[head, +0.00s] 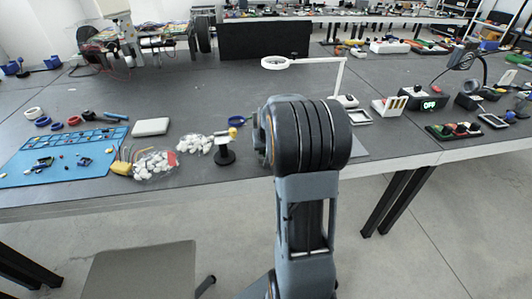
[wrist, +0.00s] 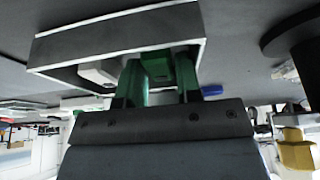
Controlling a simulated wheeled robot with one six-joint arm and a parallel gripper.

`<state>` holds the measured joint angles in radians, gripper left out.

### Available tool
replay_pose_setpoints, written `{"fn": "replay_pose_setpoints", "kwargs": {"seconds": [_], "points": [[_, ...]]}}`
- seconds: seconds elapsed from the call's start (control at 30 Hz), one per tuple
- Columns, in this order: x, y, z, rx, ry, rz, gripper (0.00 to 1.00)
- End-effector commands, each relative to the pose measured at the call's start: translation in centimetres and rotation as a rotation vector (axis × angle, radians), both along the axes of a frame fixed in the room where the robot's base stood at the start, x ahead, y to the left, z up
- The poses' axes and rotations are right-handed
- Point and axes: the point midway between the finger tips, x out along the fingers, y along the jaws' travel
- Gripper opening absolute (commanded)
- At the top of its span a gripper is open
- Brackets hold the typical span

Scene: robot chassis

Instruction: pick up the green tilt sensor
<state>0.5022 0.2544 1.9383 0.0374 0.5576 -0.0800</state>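A green piece (wrist: 157,66), which looks like the green tilt sensor, is inside a white-rimmed dark tray (wrist: 125,52) in the wrist view. My gripper (wrist: 157,78) has two green fingers that reach into the tray, one on each side of the green piece. The fingers stand apart. I cannot tell whether they touch it. A white piece (wrist: 97,72) lies in the tray left of the fingers. In the head view, my arm hides the gripper and the green piece.
A yellow part (wrist: 298,152) and a black round base (wrist: 298,48) are right of the tray in the wrist view. In the head view, a black stand (head: 225,153), bagged white pieces (head: 155,164) and a blue mat (head: 60,163) lie left of my arm. A ring lamp (head: 277,62) stands behind.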

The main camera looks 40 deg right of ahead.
Motion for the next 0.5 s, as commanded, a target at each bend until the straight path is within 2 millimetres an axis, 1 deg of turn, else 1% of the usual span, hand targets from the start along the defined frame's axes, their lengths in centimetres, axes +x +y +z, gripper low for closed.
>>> {"fn": "replay_pose_setpoints", "kwargs": {"seconds": [0.1,0.3,0.5], "points": [[0.16,-0.05,-0.38,0.000,0.000,0.000,0.32],[0.16,-0.07,-0.35,0.000,-0.001,0.000,0.32],[0.16,-0.07,-0.34,0.000,-0.001,0.000,0.13]]}}
